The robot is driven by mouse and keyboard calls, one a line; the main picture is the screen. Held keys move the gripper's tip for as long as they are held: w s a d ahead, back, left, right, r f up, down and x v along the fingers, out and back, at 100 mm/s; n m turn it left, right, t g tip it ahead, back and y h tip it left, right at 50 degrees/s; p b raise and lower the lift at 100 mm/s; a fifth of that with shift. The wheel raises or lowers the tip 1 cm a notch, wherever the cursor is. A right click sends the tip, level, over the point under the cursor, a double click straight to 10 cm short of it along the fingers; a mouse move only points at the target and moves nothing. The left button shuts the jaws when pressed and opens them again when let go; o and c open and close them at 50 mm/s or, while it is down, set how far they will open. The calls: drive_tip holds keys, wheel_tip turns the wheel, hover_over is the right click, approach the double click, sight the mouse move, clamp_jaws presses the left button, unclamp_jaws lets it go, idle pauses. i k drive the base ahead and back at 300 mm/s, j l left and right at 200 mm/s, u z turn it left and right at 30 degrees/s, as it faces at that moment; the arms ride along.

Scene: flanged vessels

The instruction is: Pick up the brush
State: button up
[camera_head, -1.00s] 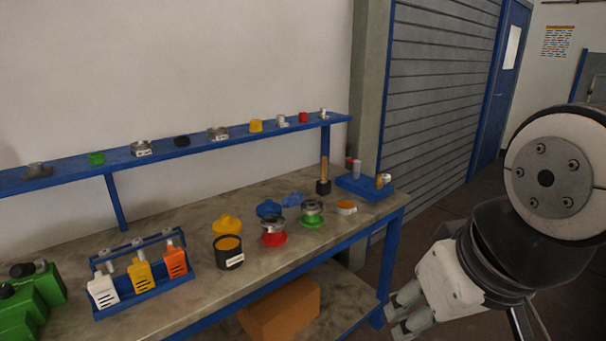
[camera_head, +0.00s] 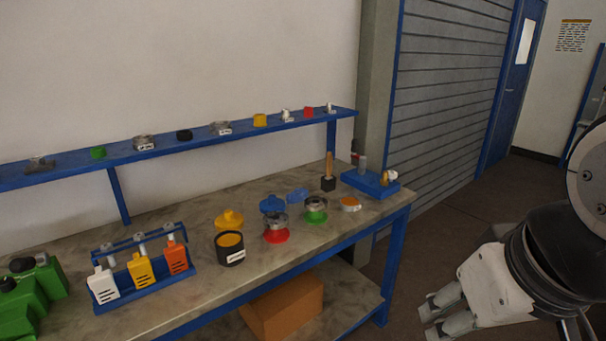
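The brush (camera_head: 328,179) appears to be the upright item with a wooden handle and a black lower part, standing towards the right end of the workbench (camera_head: 195,291), near the back. My gripper (camera_head: 431,320) is at the lower right, off the bench's right end and in front of the floor, well apart from the brush. Its two fingers look separated with nothing between them.
A blue tray (camera_head: 360,182) with small items stands right of the brush. Flanged vessels (camera_head: 316,205), a black pot (camera_head: 230,252) and a blue rack (camera_head: 180,279) occupy the bench. A blue shelf (camera_head: 75,174) runs behind. A cardboard box (camera_head: 285,307) sits below.

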sight(328, 162)
drive_tip(key=i+u, duration=0.25)
drive_tip(key=i, duration=0.35)
drive_tip(key=i+l+u, duration=0.2)
drive_tip(key=i, duration=0.45)
drive_tip(key=j, duration=0.1)
